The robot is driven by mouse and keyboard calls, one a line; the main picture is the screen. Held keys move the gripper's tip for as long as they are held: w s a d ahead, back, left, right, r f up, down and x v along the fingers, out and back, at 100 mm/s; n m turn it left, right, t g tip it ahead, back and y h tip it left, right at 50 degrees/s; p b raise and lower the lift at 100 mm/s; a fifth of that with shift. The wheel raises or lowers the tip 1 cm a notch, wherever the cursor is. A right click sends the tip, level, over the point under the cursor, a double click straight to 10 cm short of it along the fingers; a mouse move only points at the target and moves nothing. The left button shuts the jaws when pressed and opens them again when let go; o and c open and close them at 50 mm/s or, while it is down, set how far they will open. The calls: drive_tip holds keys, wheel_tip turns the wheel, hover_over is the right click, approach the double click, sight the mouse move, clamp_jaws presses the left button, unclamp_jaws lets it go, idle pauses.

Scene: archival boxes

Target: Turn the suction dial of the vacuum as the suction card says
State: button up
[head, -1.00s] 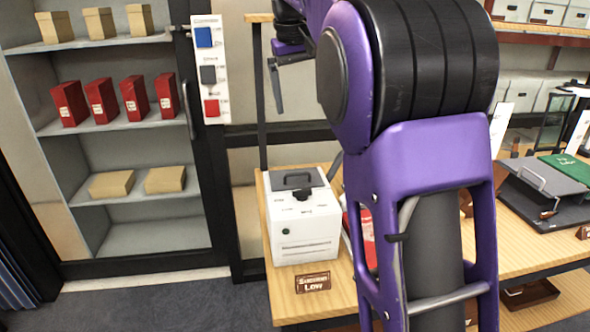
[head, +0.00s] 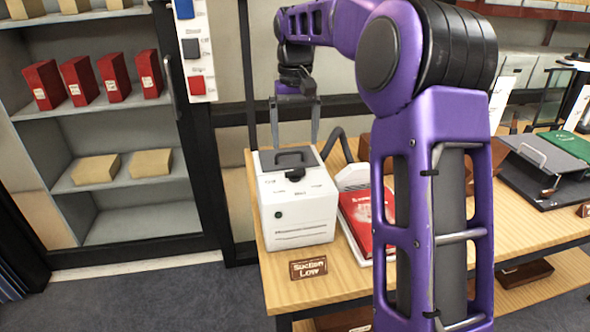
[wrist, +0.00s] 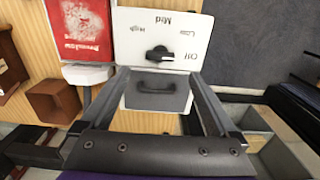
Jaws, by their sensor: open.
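The white vacuum (head: 298,220) stands on the wooden table, with a dark handle panel on its top and a hose behind. Its black suction dial (head: 295,174) sits on top in front of the handle. In the wrist view the dial (wrist: 158,53) has Off, Low, Mid and High printed around it; its longer end points right, toward the Off and Low side, exact mark unclear. The suction card (head: 308,268) at the table's front edge reads "Suction Low". My gripper (head: 295,146) is open and empty, pointing down above the handle end, apart from the dial.
A red book (head: 362,222) lies on a white tray right of the vacuum. A shelf unit (head: 142,233) with red and tan boxes stands left. A panel with coloured switches (head: 196,50) hangs beside it. A dark stand with a green folder (head: 562,145) is farther right.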

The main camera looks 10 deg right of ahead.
sight(295, 170)
wheel_tip(295, 170, down, 8)
drive_tip(key=shift+f+b, duration=0.1)
drive_tip(key=shift+b, duration=0.6)
drive_tip(key=shift+c, duration=0.2)
drive_tip(key=c, duration=1.3)
drive_tip(key=shift+c, duration=0.2)
drive_tip(key=shift+p, duration=0.3)
drive_tip(key=n+p, duration=0.2)
drive_tip(key=shift+r+n, duration=0.3)
drive_tip(key=shift+n, duration=0.1)
drive_tip(key=n+p, duration=0.3)
drive_tip(key=shift+f+n+p, duration=0.2)
drive_tip(key=shift+n+p, duration=0.65)
drive_tip(key=shift+n, duration=0.65)
